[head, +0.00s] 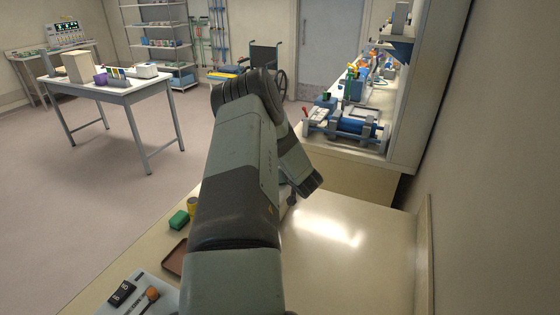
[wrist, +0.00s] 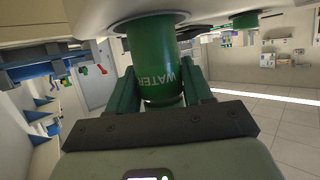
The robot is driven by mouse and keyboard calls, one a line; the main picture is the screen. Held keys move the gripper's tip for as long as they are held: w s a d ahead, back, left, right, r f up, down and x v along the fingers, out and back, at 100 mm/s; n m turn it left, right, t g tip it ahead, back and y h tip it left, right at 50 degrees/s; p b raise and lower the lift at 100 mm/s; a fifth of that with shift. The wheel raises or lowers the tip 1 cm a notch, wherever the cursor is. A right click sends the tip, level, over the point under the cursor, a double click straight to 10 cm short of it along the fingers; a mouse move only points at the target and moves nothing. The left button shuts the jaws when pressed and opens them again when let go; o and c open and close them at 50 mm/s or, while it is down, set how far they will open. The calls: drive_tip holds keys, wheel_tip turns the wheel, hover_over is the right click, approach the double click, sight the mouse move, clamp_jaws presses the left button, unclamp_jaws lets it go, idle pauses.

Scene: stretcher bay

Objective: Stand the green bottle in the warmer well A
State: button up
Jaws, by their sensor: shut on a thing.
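The green bottle (wrist: 160,70), marked WATER, is between the two dark green fingers of my gripper (wrist: 160,88) in the wrist view, which is turned upside down. My gripper is shut on it. The bottle's far end is close to the pale counter surface (wrist: 90,12); I cannot tell whether they touch. In the head view my arm hides the bottle and the fingers. I cannot make out the warmer or its well A in either view.
The counter right of my arm is bare up to the wall.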

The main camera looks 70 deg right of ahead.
drive_tip(key=shift+f, duration=0.75)
drive_tip(key=shift+a+f, duration=0.1)
drive_tip(key=shift+f, duration=0.5)
idle(1.1)
drive_tip(key=o, duration=0.9)
drive_tip(key=shift+s, duration=0.1)
drive_tip(key=shift+v, duration=5.45)
drive_tip(key=x, duration=0.8)
drive_tip(key=shift+f, duration=0.2)
